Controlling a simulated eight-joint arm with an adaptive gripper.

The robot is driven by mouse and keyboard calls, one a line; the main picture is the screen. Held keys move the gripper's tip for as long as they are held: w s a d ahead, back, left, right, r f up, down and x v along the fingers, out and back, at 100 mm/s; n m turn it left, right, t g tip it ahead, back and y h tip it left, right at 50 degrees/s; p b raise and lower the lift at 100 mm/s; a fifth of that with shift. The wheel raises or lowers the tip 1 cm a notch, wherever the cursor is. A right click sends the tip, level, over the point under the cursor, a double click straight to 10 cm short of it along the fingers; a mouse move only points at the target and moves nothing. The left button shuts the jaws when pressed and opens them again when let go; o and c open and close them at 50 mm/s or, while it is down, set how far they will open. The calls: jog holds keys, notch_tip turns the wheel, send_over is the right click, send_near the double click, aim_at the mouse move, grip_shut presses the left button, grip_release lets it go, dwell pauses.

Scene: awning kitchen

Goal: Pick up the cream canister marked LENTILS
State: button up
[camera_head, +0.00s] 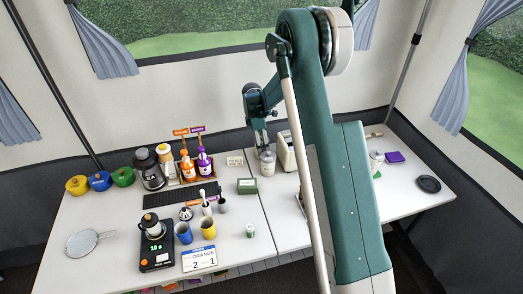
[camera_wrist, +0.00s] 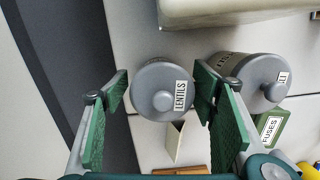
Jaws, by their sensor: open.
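The canister marked LENTILS (camera_wrist: 158,97) shows in the wrist view from above, with a round grey lid, a knob and a white label. Its body is mostly hidden under the lid. My gripper (camera_wrist: 161,89) is open and empty, with one green-padded finger on either side of the lid. A second grey-lidded canister (camera_wrist: 262,83) stands close to the right-hand finger; its label is only partly readable. In the head view my gripper (camera_head: 262,140) points down over the back of the table, just behind a pale canister (camera_head: 268,163), whose label I cannot read there.
A cream appliance (camera_head: 286,151) stands right beside the canisters. A green box marked FUSES (camera_wrist: 270,128) and a small folded card (camera_wrist: 174,141) are also near. The back wall is close behind.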

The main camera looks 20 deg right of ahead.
jog(key=shift+d+f+b, duration=0.15)
jog(key=shift+f+b, duration=0.05)
jog(key=shift+f, duration=0.95)
jog(key=shift+d+f+b, duration=0.1)
jog(key=shift+f+b, duration=0.05)
jog(key=shift+f, duration=1)
jog(key=c, duration=1)
